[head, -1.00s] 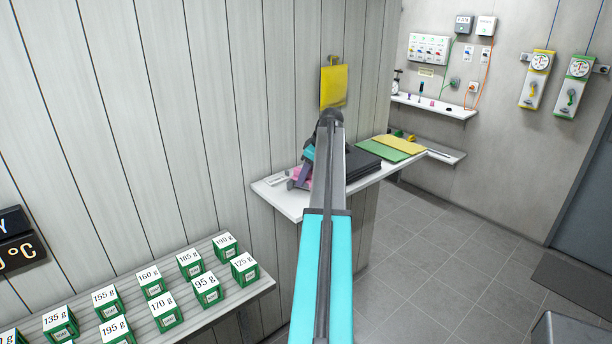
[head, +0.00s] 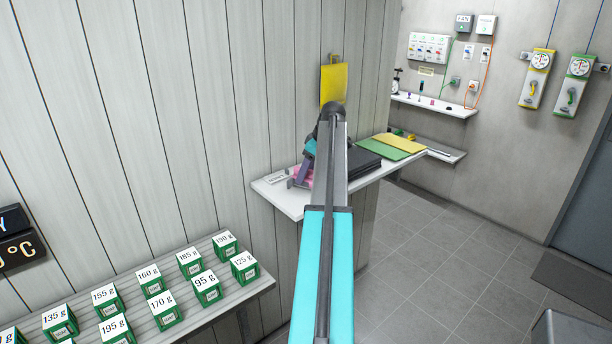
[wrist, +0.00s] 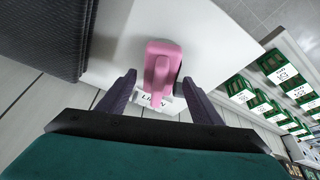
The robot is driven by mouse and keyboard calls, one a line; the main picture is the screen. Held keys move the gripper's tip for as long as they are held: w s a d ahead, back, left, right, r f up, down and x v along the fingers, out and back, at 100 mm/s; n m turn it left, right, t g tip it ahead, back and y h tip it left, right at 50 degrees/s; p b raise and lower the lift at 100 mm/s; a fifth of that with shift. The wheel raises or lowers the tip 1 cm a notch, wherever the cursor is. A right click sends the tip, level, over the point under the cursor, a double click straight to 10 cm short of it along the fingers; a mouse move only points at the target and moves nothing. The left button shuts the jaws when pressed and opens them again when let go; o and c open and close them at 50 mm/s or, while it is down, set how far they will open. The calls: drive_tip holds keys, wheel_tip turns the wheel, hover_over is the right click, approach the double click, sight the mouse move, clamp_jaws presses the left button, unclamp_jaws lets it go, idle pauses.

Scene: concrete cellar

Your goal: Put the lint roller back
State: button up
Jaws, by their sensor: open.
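The pink thing in the wrist view, which looks like the lint roller (wrist: 160,70), lies on a white shelf (wrist: 125,62). Its narrow part points toward my gripper (wrist: 158,90), whose two dark fingers are open on either side of it, apart from it. A white label (wrist: 152,100) with dark letters, partly hidden, lies on the shelf by the pink thing. In the head view a bit of the pink thing (head: 297,174) shows beside my gripper at the shelf's left part. My arm hides most of it there.
A dark stack (head: 362,160) lies beside it on the shelf, with green (head: 390,148) and yellow (head: 400,142) sheets farther right. A lower bench (head: 250,292) holds several green-and-white weight boxes (head: 206,288).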

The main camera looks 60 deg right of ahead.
drive_tip(key=b+v, duration=0.2)
drive_tip(key=v, duration=0.8)
drive_tip(key=shift+r, duration=0.15)
drive_tip(key=shift+s, duration=0.2)
idle(0.5)
